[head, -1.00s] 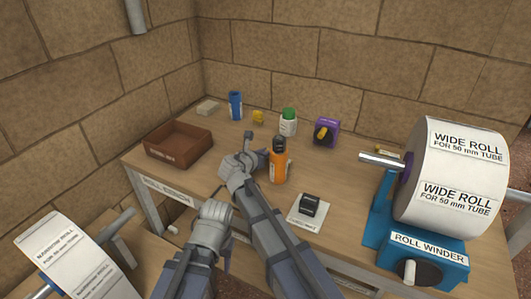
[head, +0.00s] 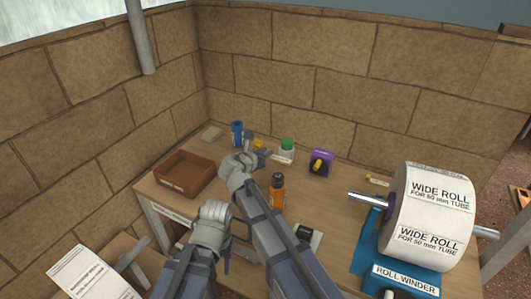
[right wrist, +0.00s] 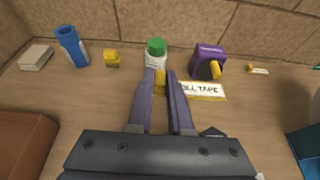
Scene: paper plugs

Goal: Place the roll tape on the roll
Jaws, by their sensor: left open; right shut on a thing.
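The roll tape (right wrist: 203,91), a pale strip with yellow edges and lettering, juts out beside my right gripper (right wrist: 160,78). Yellow material shows between its fingers, and it is shut on the tape. In the head view the strip (head: 281,158) shows right of my right gripper (head: 262,150), above the back of the workbench. The wide white roll (head: 425,235) sits on a shaft over the blue roll winder (head: 405,280) at the right, well away from the tape. My left gripper (head: 222,245) is open, lower down at the bench's front; its fingertips are mostly hidden.
A brown tray (head: 185,175), blue cup (head: 237,132), white bottle with green cap (head: 287,146) and purple dispenser (head: 320,163) stand along the bench.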

